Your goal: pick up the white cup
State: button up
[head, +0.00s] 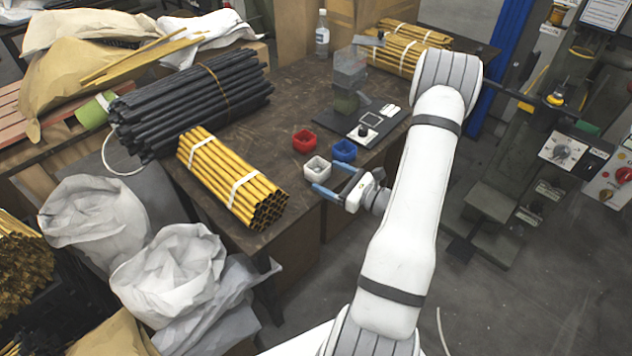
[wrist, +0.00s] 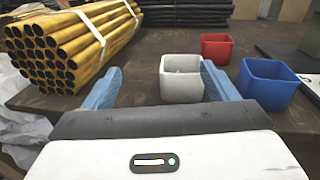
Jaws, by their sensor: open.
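The white cup (head: 317,169) is a small square open-topped cup, upright near the front edge of the dark table. In the wrist view the white cup (wrist: 182,80) sits ahead of my gripper, closer to the right finger. My gripper (head: 331,180) is open, with two blue fingers. In the wrist view my gripper (wrist: 157,86) has its fingers spread wide, with the cup's lower part showing beyond and between them. I cannot tell whether the right finger touches the cup.
A red cup (head: 304,141) and a blue cup (head: 344,151) stand close behind and right of the white one. A bundle of yellow tubes (head: 231,177) lies to the left. Black tubes (head: 190,102) lie behind it. A small press (head: 350,75) stands further back.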

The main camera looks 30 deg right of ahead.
aim_at(325, 171)
jog(key=shift+d+f+m+t+h, duration=0.5)
jog(key=shift+d+f+m+h, duration=0.2)
jog(key=shift+d+f, duration=0.35)
jog(key=x, duration=0.7)
jog(key=shift+w+r, duration=0.3)
jog(key=shift+w, duration=0.1)
jog(key=shift+d, duration=0.1)
jog(key=c, duration=1.1)
